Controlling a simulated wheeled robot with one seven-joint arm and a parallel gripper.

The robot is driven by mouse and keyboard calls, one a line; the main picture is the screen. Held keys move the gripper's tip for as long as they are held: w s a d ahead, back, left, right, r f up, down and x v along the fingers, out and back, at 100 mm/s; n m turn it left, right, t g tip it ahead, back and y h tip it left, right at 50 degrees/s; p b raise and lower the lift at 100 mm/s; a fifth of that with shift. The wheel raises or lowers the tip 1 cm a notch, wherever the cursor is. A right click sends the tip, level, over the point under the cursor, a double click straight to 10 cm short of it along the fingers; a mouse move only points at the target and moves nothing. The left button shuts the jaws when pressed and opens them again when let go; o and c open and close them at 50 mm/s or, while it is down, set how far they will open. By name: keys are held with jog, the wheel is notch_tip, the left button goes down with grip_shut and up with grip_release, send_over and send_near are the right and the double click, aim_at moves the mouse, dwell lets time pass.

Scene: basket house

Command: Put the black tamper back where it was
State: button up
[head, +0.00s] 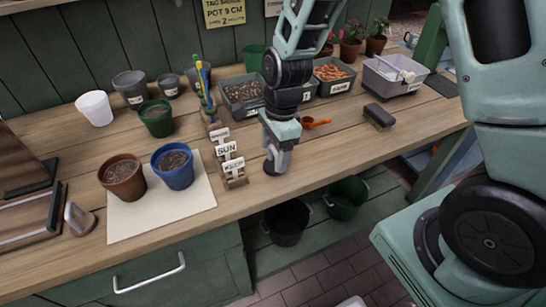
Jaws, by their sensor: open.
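My gripper (279,157) points down over the front part of the wooden bench, just right of the small sign rack. Its jaws are open. A small dark rounded piece (269,167) shows at the left of the fingertips, close to the bench top. It may be the black tamper, but it is mostly hidden by my gripper and I cannot tell for certain. I cannot tell whether the fingers touch it.
The sign rack (230,166) stands close to my gripper's left. A brown pot (123,181) and a blue pot (174,173) stand on a pale mat (150,218). An orange scoop (314,124) and dark brush (379,117) lie right. The bench front edge is near.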

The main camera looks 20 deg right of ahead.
notch_tip(320, 180, up, 9)
jog(key=d, duration=0.1)
jog(key=s+a+r+n, duration=0.2)
jog(key=s+a+n, duration=0.1)
jog(key=s+n, duration=0.7)
jog(key=s+a+r+n, duration=0.2)
jog(key=s+a+n, duration=0.2)
jog(key=s+n, duration=0.6)
jog(key=n, duration=0.5)
jog(key=shift+a+r+n+h, duration=0.2)
jog(key=shift+n+h, duration=0.1)
jog(key=shift+h, duration=0.1)
